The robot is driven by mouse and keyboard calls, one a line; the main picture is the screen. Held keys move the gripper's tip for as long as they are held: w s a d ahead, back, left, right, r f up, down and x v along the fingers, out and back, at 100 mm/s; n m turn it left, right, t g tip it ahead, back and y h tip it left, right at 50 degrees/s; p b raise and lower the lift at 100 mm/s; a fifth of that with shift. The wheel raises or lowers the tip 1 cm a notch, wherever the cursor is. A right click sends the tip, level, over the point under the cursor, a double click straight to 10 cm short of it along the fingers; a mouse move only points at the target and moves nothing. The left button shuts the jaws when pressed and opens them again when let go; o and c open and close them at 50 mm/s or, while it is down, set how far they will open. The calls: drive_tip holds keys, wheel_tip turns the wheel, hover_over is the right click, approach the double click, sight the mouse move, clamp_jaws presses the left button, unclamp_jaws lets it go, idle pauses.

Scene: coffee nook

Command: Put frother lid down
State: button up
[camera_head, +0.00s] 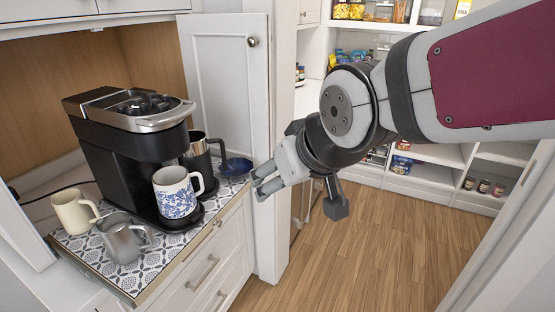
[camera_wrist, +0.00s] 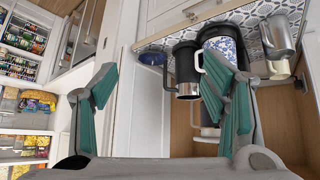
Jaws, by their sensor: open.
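The dark blue frother lid (camera_head: 237,166) lies at the right end of the patterned mat (camera_head: 188,252), beside the open cabinet door. It also shows in the wrist view (camera_wrist: 152,57), past the fingertips. The black and steel frother (camera_head: 214,148) stands just left of the lid and has no lid on it; the wrist view shows it too (camera_wrist: 186,72). My gripper (camera_head: 258,182) is open and empty, just right of the lid at the counter's edge. In the wrist view my gripper (camera_wrist: 160,88) has its teal-padded fingers spread wide with nothing between them.
A black coffee machine (camera_head: 110,140) stands on the mat with a blue-patterned mug (camera_head: 174,196) at its front. A cream mug (camera_head: 72,212) and a steel pitcher (camera_head: 122,240) stand to the left. The white cabinet door (camera_head: 225,90) rises behind the lid. The floor at right is clear.

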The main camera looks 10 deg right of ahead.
drive_tip(key=s+d+m+g, duration=0.1)
drive_tip(key=s+d, duration=0.2)
drive_tip(key=s, duration=0.3)
drive_tip(key=s+d+m+g+h, duration=0.1)
drive_tip(key=s+d, duration=0.3)
drive_tip(key=s, duration=0.3)
drive_tip(key=shift+r+m+g, duration=0.3)
drive_tip(key=shift+r, duration=0.15)
